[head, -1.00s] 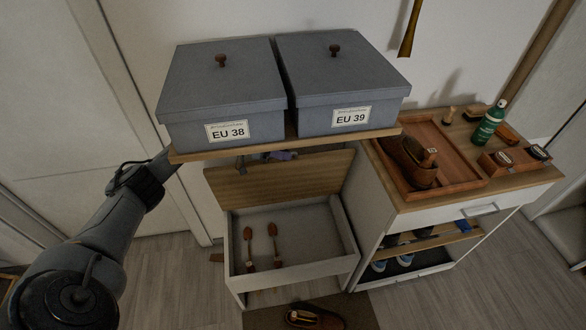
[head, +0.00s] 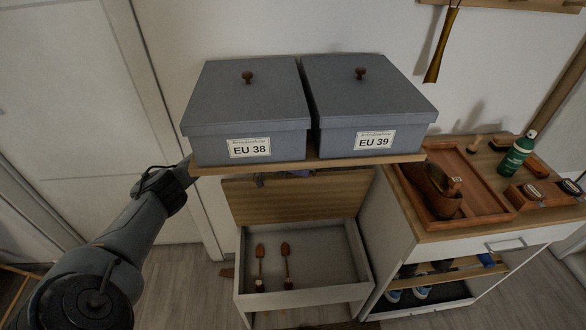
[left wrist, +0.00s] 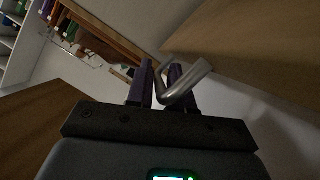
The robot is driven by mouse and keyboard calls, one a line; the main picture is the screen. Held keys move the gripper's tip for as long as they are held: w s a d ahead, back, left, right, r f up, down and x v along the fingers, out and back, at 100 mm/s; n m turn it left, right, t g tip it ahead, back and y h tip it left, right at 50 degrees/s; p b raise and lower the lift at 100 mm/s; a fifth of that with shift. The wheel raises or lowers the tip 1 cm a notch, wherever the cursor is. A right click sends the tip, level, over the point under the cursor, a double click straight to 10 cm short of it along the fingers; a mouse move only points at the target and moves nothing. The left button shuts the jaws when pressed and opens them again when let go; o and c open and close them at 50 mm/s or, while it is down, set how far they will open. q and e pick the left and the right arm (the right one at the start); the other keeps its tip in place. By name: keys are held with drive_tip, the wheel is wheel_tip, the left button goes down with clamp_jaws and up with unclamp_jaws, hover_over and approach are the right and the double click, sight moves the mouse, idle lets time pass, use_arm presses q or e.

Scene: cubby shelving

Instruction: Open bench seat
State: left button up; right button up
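The bench seat stands below the shelf of boxes. Its wooden lid (head: 298,201) is raised and leans back, leaving the white bin (head: 335,262) open. Two brown shoe trees (head: 286,265) lie inside. My left arm reaches in from the left behind the shelf edge. My left gripper is mostly hidden there, with a bit of purple showing above the lid's top edge. In the left wrist view its purple fingers (left wrist: 166,90) have a bent silver handle (left wrist: 188,82) between them and look closed on it. My right gripper is not in view.
Two grey lidded boxes (head: 248,105) (head: 370,100) sit on the wooden shelf (head: 312,163) just above the lid. A cabinet (head: 470,236) with a tray (head: 478,180) and a green bottle (head: 518,152) stands at right. Floor shows at left.

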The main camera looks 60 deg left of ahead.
use_arm(q)
drive_tip(key=shift+s+a+r+p, duration=0.3)
drive_tip(key=shift+s+a, duration=0.05)
drive_tip(key=shift+s, duration=0.1)
drive_tip(key=s+a, duration=0.8)
drive_tip(key=s, duration=0.2)
drive_tip(key=shift+s+a+r, duration=0.3)
drive_tip(key=shift+s, duration=0.05)
